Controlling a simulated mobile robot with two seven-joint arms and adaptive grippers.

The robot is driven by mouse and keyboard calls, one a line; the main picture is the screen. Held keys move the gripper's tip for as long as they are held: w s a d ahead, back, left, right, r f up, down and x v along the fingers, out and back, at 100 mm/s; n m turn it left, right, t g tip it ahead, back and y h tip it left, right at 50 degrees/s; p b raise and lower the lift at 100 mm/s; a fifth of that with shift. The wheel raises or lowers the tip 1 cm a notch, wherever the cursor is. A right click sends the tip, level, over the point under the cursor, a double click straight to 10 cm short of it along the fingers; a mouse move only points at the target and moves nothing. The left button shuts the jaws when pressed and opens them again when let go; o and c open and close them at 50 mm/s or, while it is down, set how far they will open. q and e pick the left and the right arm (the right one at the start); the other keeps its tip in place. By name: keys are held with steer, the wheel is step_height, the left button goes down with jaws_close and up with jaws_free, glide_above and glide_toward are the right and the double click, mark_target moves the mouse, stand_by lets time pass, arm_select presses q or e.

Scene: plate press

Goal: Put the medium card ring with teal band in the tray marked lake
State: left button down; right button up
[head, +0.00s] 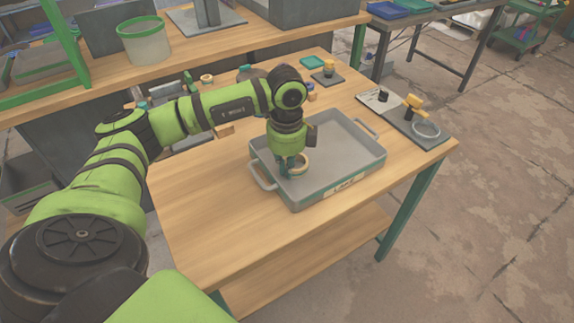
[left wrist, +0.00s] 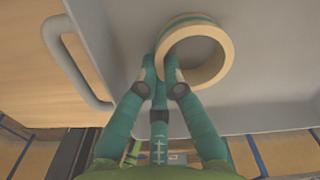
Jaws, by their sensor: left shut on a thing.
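The card ring with a teal band (left wrist: 221,55) is a tan ring with a teal stripe round its outside; in the head view it (head: 301,165) shows beside my left fingers. My left gripper (head: 289,168) points down inside the grey tray (head: 340,135), near its left end. In the left wrist view the left gripper's teal fingers (left wrist: 162,75) are shut on the ring's wall. The ring is over the tray floor; I cannot tell if it touches it. The tray has a label on its front wall, too small to read surely. My right gripper is not in view.
The tray has a handle (head: 262,177) at its left end and another at its far right. A grey board with a clear ring and yellow clamp (head: 415,103) lies at the table's right. The wooden table front (head: 210,220) is bare.

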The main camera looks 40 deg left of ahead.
arm_select(q)
steer(key=shift+f, duration=0.15)
steer(key=c, duration=1.4)
jaws_free()
step_height(320, 180, up, 12)
steer(key=shift+r+b, duration=0.2)
steer(key=shift+b, duration=0.25)
